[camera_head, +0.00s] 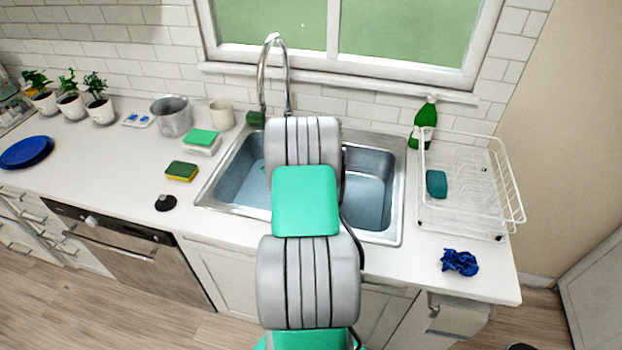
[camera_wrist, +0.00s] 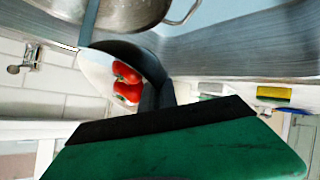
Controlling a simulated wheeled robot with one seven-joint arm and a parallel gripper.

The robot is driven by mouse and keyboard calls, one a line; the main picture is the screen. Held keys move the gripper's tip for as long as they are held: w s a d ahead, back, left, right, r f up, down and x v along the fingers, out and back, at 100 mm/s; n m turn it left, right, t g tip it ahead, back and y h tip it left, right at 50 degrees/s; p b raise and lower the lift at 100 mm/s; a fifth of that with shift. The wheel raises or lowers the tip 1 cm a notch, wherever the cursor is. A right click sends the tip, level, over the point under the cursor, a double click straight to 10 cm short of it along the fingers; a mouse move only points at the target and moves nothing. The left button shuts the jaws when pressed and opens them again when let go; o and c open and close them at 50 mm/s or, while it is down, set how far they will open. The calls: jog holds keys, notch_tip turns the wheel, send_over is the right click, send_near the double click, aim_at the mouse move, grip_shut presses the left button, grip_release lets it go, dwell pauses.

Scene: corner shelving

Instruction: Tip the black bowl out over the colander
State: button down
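In the wrist view, the black bowl (camera_wrist: 145,60) stands near my fingers, with a pale inside and several red vegetables (camera_wrist: 127,84), perhaps tomatoes or peppers, in it. My gripper (camera_wrist: 160,96) is shut on the bowl's edge. The bowl looks tilted in this turned view, but the vegetables are still inside. A grey metal vessel with a loop handle, likely the colander (camera_wrist: 128,12), is cut off at the top, close to the bowl. In the head view, my arm hides the gripper, bowl and colander.
The sink (camera_head: 370,190) lies behind my arm, with a tall tap (camera_head: 287,70). A wire dish rack (camera_head: 465,190), green bottle (camera_head: 424,120) and blue cloth (camera_head: 459,262) are on the right. A metal pot (camera_head: 172,116), sponge (camera_head: 182,171) and blue plate (camera_head: 26,152) are on the left counter.

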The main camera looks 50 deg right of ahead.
jog(key=shift+s+d+t+b, duration=0.1)
jog(key=shift+s+t+b, duration=0.2)
jog(key=shift+s+t, duration=0.1)
dwell(0.3)
jog(key=shift+s+r+m+t+b, duration=0.45)
jog(key=shift+s+r+m+t, duration=0.05)
jog(key=shift+t, duration=0.2)
dwell(0.5)
jog(key=shift+s+f+m+t+h+b, duration=0.3)
jog(key=shift+t+b, duration=0.4)
jog(key=shift+b, duration=0.85)
jog(key=shift+s+b, duration=0.15)
jog(key=shift+b, duration=0.25)
jog(key=shift+s+r+t, duration=0.1)
jog(key=shift+r+t, duration=0.15)
jog(key=shift+t, duration=0.15)
jog(key=shift+s+m+b, duration=0.1)
jog(key=shift+m+b, duration=0.2)
jog(key=shift+b, duration=0.2)
jog(key=shift+r, duration=0.1)
